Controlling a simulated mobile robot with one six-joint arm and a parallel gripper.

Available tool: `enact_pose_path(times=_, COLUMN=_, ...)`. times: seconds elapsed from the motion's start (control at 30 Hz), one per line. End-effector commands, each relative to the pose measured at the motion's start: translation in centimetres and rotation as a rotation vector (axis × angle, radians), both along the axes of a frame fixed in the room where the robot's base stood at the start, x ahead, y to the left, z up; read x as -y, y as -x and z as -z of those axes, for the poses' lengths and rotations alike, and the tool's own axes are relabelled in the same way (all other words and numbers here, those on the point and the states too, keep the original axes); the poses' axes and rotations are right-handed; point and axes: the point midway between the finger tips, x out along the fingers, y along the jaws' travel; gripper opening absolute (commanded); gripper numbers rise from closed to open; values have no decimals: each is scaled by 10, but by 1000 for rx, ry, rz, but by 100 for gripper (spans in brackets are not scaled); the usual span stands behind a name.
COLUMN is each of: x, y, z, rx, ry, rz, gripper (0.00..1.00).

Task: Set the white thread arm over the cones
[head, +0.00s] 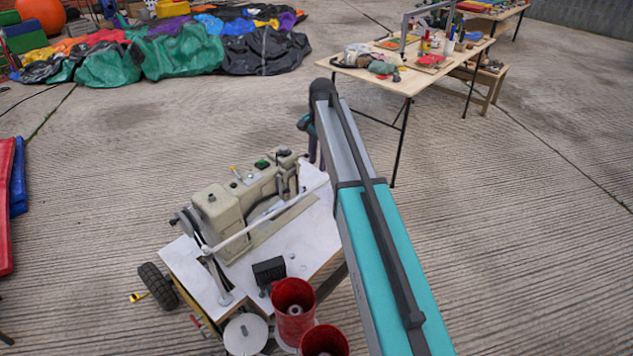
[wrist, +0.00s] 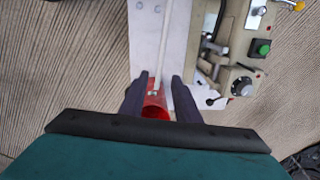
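The white thread arm (head: 270,219) is a thin rod on a post beside the beige sewing machine (head: 240,200). It slants across the white table top, its free end toward my arm. In the wrist view the rod (wrist: 164,45) runs down to between the dark fingers of my gripper (wrist: 159,78). The fingers are apart; a red piece (wrist: 154,106) shows between them at the rod's end, and I see no clear grip on it. Two red cones (head: 293,310) (head: 325,342) stand at the near end of the table. In the head view my arm mostly hides my gripper.
A white disc (head: 246,334) lies left of the cones, and a black block (head: 269,270) sits on the table top. A wheel (head: 157,285) is at the left. A wooden workbench (head: 400,82) stands behind; crumpled fabric (head: 185,52) lies back left. Concrete at right is clear.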

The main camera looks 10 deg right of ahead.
Motion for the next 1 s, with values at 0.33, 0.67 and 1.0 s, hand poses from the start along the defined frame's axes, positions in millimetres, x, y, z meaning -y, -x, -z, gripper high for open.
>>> enact_pose_path(times=0.33, x=-1, y=-2, z=48, rx=-2, ry=0, rz=0, gripper=29)
enact_pose_path(times=0.67, x=-2, y=-5, z=87, rx=-1, ry=0, rz=1, gripper=29)
enact_pose_path(times=1.0, x=-2, y=-5, z=100, rx=1, ry=-1, rz=2, gripper=29)
